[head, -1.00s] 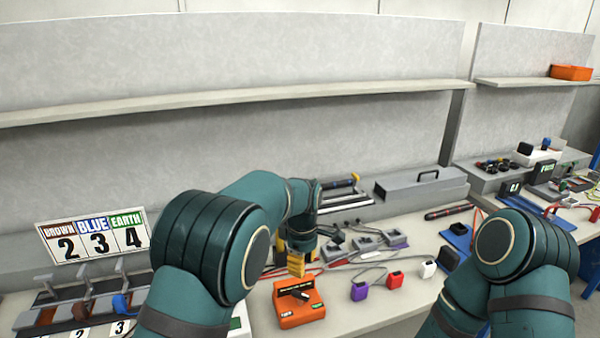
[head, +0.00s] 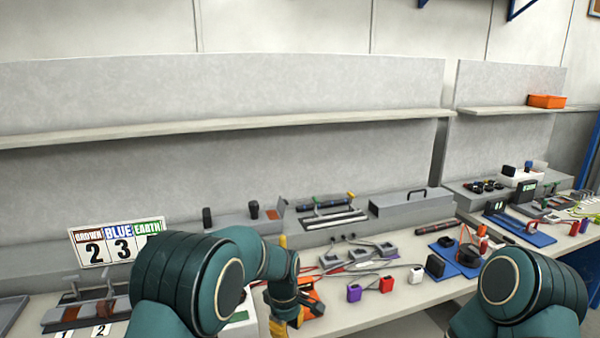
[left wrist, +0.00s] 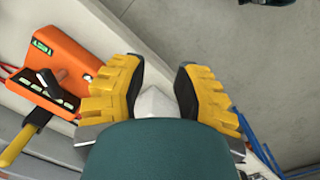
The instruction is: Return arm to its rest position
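My left arm comes in from the left of the head view and bends down at the bench. Its left gripper (head: 279,328), with yellow fingers, is at the bottom edge of the picture, in front of the orange box (head: 310,304) and partly covering it. In the left wrist view the two yellow fingers (left wrist: 158,72) are spread apart. A small pale patch shows between them; I cannot tell what it is. The orange box with a black lever (left wrist: 62,70) is left of the fingers. My right arm shows at the lower right; its gripper is out of view.
Purple, red and white blocks (head: 386,284) with cables lie right of the orange box. A grey lidded case (head: 411,203) stands behind. A number sign (head: 93,252) stands at the left. Grey floor shows beyond the bench edge in the left wrist view.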

